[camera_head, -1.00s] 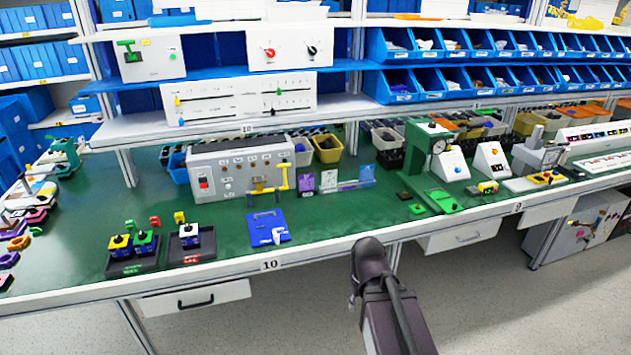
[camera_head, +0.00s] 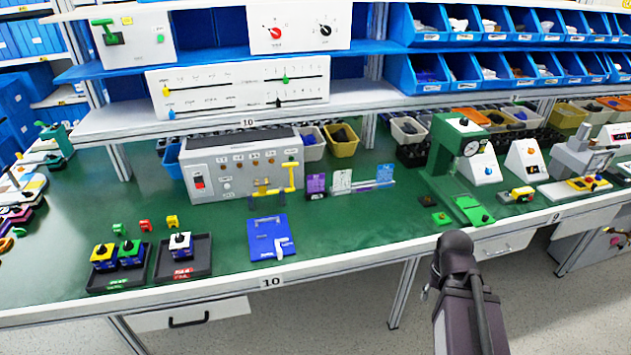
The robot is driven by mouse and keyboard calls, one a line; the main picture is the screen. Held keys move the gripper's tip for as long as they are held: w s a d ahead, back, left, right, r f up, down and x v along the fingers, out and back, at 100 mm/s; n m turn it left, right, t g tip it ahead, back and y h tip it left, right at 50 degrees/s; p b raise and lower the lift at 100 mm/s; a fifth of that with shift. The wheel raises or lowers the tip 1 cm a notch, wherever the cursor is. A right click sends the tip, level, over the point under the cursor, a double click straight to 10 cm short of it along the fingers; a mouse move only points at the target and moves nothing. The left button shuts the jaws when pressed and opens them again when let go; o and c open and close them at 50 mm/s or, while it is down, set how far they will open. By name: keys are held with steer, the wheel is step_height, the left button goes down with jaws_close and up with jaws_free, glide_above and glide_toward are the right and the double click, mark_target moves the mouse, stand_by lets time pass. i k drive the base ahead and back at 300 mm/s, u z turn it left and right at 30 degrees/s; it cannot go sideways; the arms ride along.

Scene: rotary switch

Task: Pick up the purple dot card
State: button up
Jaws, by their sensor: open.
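The purple card (camera_head: 316,184) stands upright on the green workbench, at the left end of a short row of cards. A dot on it is too small to make out. To its right stand a whitish card (camera_head: 342,180) and a blue card (camera_head: 384,174). My dark arm rises at the lower right, in front of the bench edge and well apart from the cards. My gripper cannot be made out; only arm links show.
A grey control box with yellow pipework (camera_head: 240,165) stands left of the cards. A green press (camera_head: 455,160) stands to the right. Bins (camera_head: 341,140) line the back. The bench in front of the cards is mostly clear.

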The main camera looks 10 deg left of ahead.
mark_target(316, 183)
steer(key=u, duration=0.3)
steer(key=i, duration=0.95)
steer(key=u, duration=0.6)
